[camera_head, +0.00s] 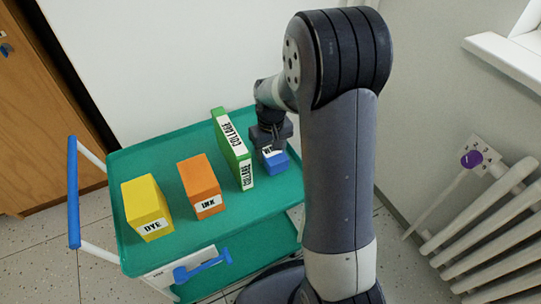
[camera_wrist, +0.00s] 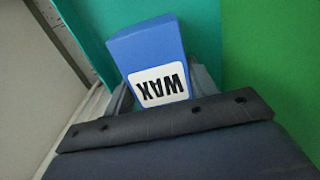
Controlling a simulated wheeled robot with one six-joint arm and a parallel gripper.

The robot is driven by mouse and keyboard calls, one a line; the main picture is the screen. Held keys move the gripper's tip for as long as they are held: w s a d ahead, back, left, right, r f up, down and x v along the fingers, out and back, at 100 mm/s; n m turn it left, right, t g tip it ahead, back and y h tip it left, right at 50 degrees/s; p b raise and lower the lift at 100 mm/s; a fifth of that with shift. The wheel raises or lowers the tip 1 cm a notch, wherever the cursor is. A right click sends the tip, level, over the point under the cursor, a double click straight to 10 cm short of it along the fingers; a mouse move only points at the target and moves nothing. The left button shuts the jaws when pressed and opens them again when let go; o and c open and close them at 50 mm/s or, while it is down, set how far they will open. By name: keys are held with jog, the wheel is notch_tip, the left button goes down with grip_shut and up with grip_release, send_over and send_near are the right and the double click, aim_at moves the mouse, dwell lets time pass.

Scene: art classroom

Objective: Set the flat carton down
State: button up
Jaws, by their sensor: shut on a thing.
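A blue carton (camera_head: 274,162) with a white label is between the fingers of my gripper (camera_head: 270,140) at the right end of the green cart top (camera_head: 165,160). In the wrist view the blue carton (camera_wrist: 148,50) shows its WAX label upside down, with my gripper (camera_wrist: 162,85) closed on its two sides. The fingers are partly hidden behind the carton and the palm. I cannot tell whether the carton's underside touches the cart top.
A tall thin green COLLAGE carton (camera_head: 232,148) stands close left of the blue carton. An orange INK carton (camera_head: 200,182) and a yellow DYE carton (camera_head: 146,205) stand farther left. A blue cart handle (camera_head: 73,190) is at left; a radiator (camera_head: 490,220) is at right.

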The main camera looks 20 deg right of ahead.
aim_at(271, 150)
jog(key=shift+f, duration=0.7)
jog(key=shift+f, duration=0.15)
jog(key=o, duration=1.1)
jog(key=shift+c, duration=0.2)
notch_tip(271, 150, up, 12)
jog(key=p, duration=0.3)
jog(key=shift+r, duration=0.2)
